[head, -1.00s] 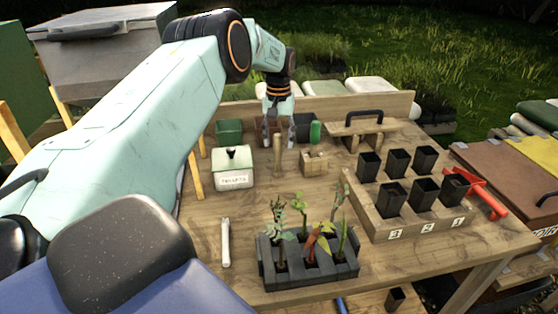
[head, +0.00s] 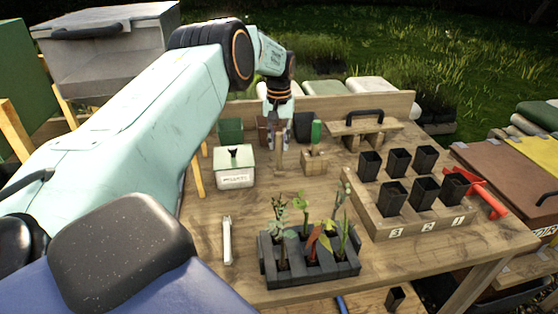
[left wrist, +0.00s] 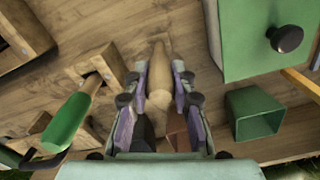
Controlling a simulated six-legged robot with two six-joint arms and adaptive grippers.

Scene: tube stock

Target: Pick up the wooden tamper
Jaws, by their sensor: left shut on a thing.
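The wooden tamper (head: 278,161) stands upright on the bench top, behind the black seedling tray. My left gripper (head: 279,137) is over it from above, and its fingers hide the top of the tamper. In the left wrist view the tamper (left wrist: 158,80) lies between the two fingers of the left gripper (left wrist: 168,90), which are shut on it. Its lower end appears to be still at the bench top. My right gripper is in neither view.
Right beside the tamper is a wooden block (head: 314,164) holding a green-handled tool (head: 316,133). A white box with a green lid (head: 234,177) stands to the left. The seedling tray (head: 308,279) is in front. A rack of black pots (head: 405,226) is at right.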

